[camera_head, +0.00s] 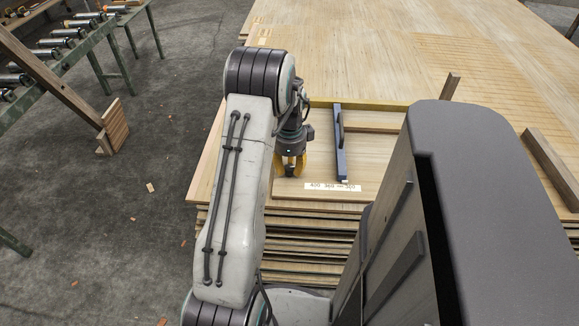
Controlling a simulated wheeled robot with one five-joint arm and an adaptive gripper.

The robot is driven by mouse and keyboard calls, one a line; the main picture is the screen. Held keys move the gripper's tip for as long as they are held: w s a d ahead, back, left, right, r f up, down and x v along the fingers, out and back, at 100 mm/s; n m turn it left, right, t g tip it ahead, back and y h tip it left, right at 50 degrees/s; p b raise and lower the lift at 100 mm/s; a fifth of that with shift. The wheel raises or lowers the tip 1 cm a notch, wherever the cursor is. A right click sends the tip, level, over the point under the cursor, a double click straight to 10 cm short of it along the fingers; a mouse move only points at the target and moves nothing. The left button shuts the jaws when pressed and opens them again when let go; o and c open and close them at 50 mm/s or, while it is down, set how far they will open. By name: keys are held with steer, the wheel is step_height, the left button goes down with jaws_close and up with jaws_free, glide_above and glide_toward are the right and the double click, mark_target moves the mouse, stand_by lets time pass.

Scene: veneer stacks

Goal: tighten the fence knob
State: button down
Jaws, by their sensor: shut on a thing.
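My gripper (290,168) points down over the left part of a wooden jig on the veneer stack. Its yellow fingers are shut on a small dark thing, most likely the fence knob, which the fingers largely hide. I cannot tell the knob's shape or how far it is turned. A dark blue-grey bar, apparently the fence (340,155), stands to the right of the gripper, apart from it. It runs from the jig's back edge towards a white scale strip (333,187) with printed numbers at the front.
The veneer stack (300,240) fills the middle, with large sheets (400,50) behind. Wooden posts (550,165) stand at the right. A green roller conveyor (85,50) and a leaning plank (50,75) are at the left. The grey floor (120,230) between is mostly clear, with small scraps.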

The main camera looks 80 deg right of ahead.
mark_target(291, 167)
steer(key=shift+m, duration=1.1)
steer(key=c, duration=0.9)
jaws_free()
steer(key=shift+s, duration=0.1)
steer(key=shift+o, duration=0.2)
steer(key=shift+r, duration=0.1)
step_height(291, 167, up, 12)
